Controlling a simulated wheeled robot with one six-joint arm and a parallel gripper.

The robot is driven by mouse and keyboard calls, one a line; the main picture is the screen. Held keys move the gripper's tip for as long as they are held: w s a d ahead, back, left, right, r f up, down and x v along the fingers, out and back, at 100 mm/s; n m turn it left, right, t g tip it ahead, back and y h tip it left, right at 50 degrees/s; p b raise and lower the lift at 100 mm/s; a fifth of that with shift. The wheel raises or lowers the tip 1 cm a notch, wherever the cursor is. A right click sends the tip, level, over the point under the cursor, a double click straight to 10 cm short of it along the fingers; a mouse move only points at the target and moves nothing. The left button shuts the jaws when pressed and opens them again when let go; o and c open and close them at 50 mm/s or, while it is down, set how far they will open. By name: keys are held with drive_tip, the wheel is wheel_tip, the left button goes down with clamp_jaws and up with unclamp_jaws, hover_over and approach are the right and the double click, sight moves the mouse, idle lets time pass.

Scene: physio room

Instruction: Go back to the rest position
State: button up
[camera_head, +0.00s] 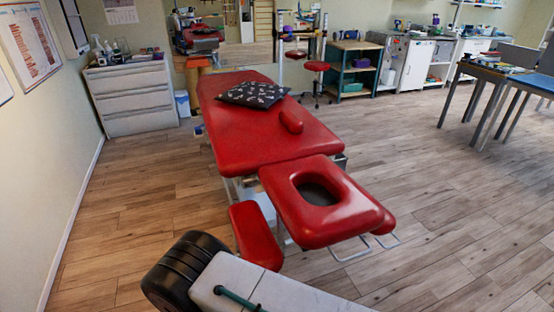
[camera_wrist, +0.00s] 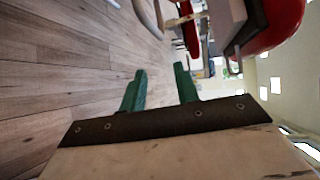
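My gripper (camera_wrist: 160,86) shows in the wrist view with two green fingers set apart and nothing between them. Wood floor lies behind the left finger, and parts of the red treatment table show beyond and to the right. In the head view my arm crosses the bottom middle, and the gripper's fingers are not clearly visible there. The red treatment table (camera_head: 245,135) stands just beyond my arm, with a face hole in its near section.
A patterned dark pillow (camera_head: 253,94) and a red bolster (camera_head: 291,121) lie on the treatment table. A white drawer cabinet (camera_head: 132,98) stands at the left wall. The floor (camera_head: 440,190) right of the treatment table is clear.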

drive_tip(key=s+d+r+m+g+h, duration=0.1)
drive_tip(key=d+r+m+g, duration=0.35)
drive_tip(key=r+m, duration=0.6)
drive_tip(key=s+d+r+m+g+h, duration=0.1)
drive_tip(key=d+r+m+g, duration=0.35)
drive_tip(key=r+m, duration=0.55)
drive_tip(key=s+d+r+m+g+h, duration=0.1)
drive_tip(key=d+r+m+g, duration=0.35)
drive_tip(key=r+m, duration=0.5)
drive_tip(key=s+d+r+m+y, duration=0.3)
drive_tip(key=s+d+r+m, duration=0.1)
drive_tip(key=r, duration=0.4)
drive_tip(key=s+d+r+m+t+y, duration=0.1)
drive_tip(key=s+d+r+m+y, duration=0.3)
drive_tip(key=r+m, duration=0.3)
drive_tip(key=s+d+r+m+t+y, duration=0.1)
drive_tip(key=s+d+r+m+y, duration=0.3)
drive_tip(key=r, duration=0.6)
drive_tip(key=shift+s+d+r+m, duration=0.4)
drive_tip(key=shift+s+d+m, duration=0.15)
drive_tip(key=shift+d+m, duration=0.4)
drive_tip(key=shift+a, duration=0.1)
